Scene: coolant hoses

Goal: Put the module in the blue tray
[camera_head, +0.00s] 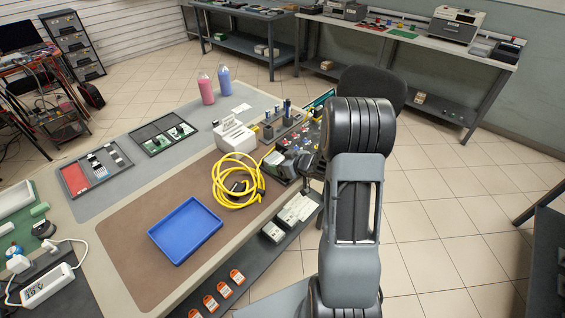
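The blue tray (186,231) lies on the brown mat near the table's right edge and is empty. I cannot single out the module for sure; a cluster of small dark, grey and green parts sits beside the yellow hose, close to my arm. Dark grey parts (297,163) there look like the end of my arm, just left of its large black joint. The fingertips cannot be made out, nor whether they hold anything. The tray is to the lower left of that spot, clearly apart from it.
A coiled yellow hose (238,182) with a dark connector lies between the tray and my arm. A white box (235,137) stands behind it. Dark trays (95,169) of parts and pink (206,88) and blue (224,80) bottles stand farther back. The brown mat (135,245) is clear left of the tray.

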